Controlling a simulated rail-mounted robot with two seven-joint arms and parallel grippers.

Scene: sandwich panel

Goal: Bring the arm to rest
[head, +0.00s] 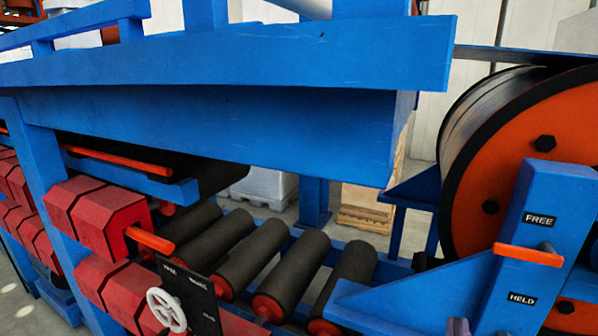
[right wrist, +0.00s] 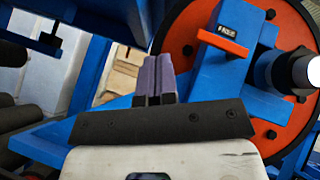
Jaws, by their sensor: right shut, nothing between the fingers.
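My right gripper (right wrist: 157,65) shows in the right wrist view with its two purple fingers together, shut and empty. It points toward the blue frame and the orange-sided reel, apart from the orange lever as far as I can tell. The orange lever (head: 528,255) sits on a blue post (head: 548,205) between the labels FREE and HELD, closer to FREE. The lever also shows in the right wrist view (right wrist: 222,41), to the right of the fingers. My left gripper is in neither view.
A big reel with orange sides (head: 500,175) stands at the right. A blue beam (head: 230,60) crosses the top. Dark rollers (head: 255,255) lie below it, with red blocks (head: 100,220) at the left. A white handwheel (head: 166,309) sits on a black panel. A wooden pallet (head: 365,207) stands behind.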

